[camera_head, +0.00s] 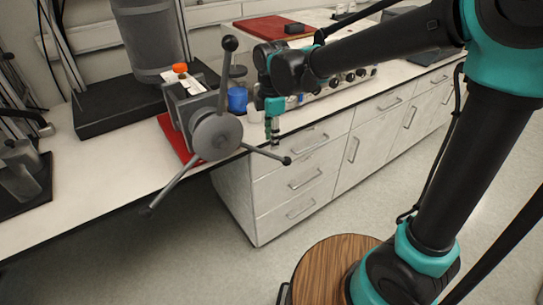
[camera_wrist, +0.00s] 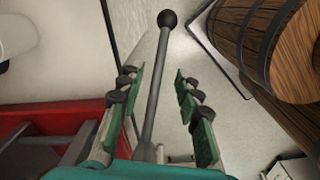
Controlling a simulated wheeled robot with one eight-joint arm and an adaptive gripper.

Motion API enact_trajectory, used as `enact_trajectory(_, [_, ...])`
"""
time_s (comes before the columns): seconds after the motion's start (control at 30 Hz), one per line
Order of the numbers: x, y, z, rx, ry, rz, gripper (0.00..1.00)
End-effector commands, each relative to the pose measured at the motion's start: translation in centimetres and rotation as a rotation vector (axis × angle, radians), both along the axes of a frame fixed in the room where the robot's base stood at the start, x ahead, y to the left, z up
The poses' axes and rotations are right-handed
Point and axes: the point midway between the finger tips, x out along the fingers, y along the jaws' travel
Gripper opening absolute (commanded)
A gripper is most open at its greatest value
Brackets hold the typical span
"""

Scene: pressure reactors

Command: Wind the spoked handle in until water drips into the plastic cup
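The spoked handle (camera_head: 216,137) is a grey hub with three long spokes on the front of a metal press. One ball-tipped spoke points up, one to the lower right and one to the lower left. My gripper (camera_head: 273,140) hangs to the right of the hub, above the lower-right spoke. In the wrist view the open gripper (camera_wrist: 156,78) has a grey spoke (camera_wrist: 152,105) running between its green fingers, with visible gaps on both sides. A blue cup (camera_head: 237,99) and a pale cup (camera_head: 254,113) stand behind the press. No dripping water is visible.
The press stands on a red tray (camera_head: 170,133) at the counter's front edge. A large grey cylinder (camera_head: 150,40) is behind it on a black base. White drawers (camera_head: 300,185) are below the counter. A wooden barrel (camera_wrist: 265,40) shows in the wrist view.

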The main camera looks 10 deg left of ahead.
Motion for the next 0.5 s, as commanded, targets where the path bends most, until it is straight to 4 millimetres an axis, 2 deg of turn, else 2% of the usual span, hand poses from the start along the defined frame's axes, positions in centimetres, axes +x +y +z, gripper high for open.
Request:
enact_trajectory(0.2, [0.1,0.1,-4.2,0.000,0.000,-0.001,0.34])
enact_trajectory(0.33, [0.1,0.1,-6.1,0.000,0.000,-0.001,0.34])
enact_trajectory(0.5, [0.1,0.1,-7.5,0.000,0.000,-0.001,0.34])
